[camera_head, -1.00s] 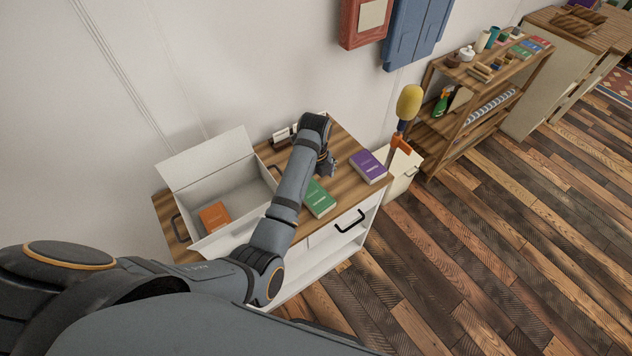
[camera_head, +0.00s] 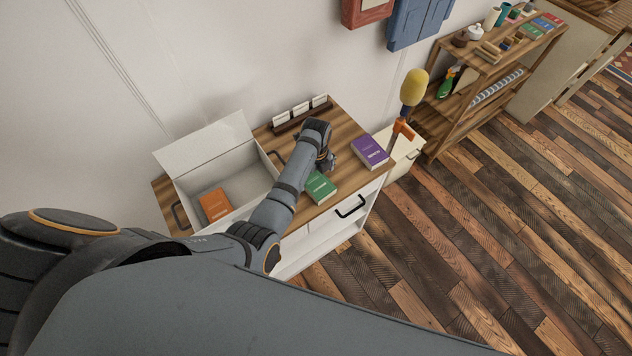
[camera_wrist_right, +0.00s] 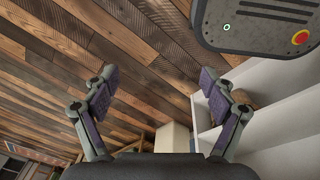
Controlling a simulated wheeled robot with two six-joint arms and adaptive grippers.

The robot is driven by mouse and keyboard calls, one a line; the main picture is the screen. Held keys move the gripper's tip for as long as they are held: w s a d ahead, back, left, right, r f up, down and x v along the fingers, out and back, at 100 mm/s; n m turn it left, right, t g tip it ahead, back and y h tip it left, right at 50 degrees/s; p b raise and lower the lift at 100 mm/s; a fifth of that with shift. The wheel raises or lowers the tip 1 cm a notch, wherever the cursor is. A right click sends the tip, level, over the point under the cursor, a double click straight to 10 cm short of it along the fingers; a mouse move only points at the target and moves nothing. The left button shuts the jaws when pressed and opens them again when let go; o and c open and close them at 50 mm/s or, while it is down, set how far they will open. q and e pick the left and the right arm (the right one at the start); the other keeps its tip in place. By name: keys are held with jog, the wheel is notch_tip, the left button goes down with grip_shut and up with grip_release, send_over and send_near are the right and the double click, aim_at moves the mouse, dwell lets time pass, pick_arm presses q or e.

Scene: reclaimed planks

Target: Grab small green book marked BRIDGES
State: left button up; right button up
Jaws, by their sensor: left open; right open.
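A small green book (camera_head: 321,187) lies flat on the wooden top of a white cabinet (camera_head: 335,204) in the head view; its lettering is too small to read. My left gripper (camera_head: 326,163) is open and hangs just behind the green book, pointing down, partly hidden by my own wrist. I cannot tell how high it is above the top. My right gripper (camera_wrist_right: 155,88) is open and empty in the right wrist view, above the plank floor beside white shelving.
An open white box (camera_head: 240,187) holding an orange book (camera_head: 215,204) stands left of my left forearm. A purple book (camera_head: 369,152) lies to the right. A card holder (camera_head: 299,115) stands behind. A wooden shelf unit (camera_head: 480,75) stands further right. Plank floor is clear.

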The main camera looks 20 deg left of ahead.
pick_arm(q)
jog(key=shift+f, duration=1.2)
jog(key=shift+s+r, duration=0.1)
jog(key=c, duration=1.3)
jog(key=shift+c, duration=0.2)
